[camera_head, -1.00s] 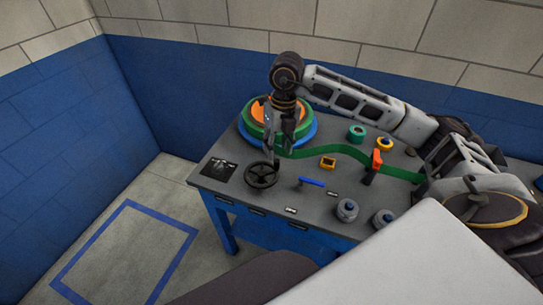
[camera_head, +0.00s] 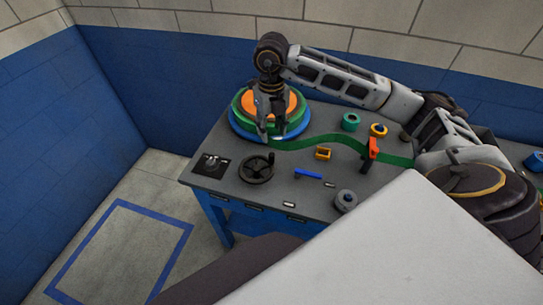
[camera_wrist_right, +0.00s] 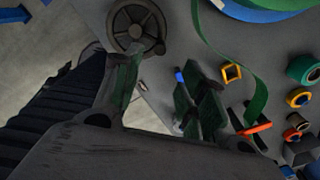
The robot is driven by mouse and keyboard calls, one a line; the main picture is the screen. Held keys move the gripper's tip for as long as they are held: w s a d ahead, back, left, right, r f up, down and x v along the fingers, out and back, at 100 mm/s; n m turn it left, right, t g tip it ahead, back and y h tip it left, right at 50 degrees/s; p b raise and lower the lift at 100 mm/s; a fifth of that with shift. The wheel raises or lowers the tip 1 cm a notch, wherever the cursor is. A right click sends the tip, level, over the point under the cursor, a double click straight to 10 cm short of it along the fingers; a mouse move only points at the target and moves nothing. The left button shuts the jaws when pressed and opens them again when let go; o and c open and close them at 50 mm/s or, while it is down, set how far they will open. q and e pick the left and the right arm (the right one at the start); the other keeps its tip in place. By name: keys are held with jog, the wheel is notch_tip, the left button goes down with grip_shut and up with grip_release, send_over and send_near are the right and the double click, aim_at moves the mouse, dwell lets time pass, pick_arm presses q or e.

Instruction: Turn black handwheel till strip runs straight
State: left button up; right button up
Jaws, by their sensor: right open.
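The black handwheel (camera_head: 257,168) lies near the front left of the grey table, beside a dark square panel (camera_head: 211,166). It also shows at the top of the right wrist view (camera_wrist_right: 135,28). The green strip (camera_head: 330,138) leaves the orange and green reel (camera_head: 280,103) and bends in a curve to an orange-topped post (camera_head: 371,149). The curve also shows in the right wrist view (camera_wrist_right: 262,85). My right gripper (camera_head: 273,132) is open and empty, pointing down in front of the reel and behind the handwheel. My left gripper is not in view.
Green and yellow rolls (camera_head: 350,122) stand at the back. Bare tabletop lies around the wheel.

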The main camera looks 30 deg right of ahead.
aim_at(272, 154)
notch_tip(272, 154, down, 12)
jog(key=shift+r+p, duration=0.1)
jog(key=shift+p, duration=0.5)
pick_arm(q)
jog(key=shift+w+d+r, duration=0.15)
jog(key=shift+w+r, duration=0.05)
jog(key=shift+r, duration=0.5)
pick_arm(e)
jog(key=shift+f, duration=0.65)
grip_shut()
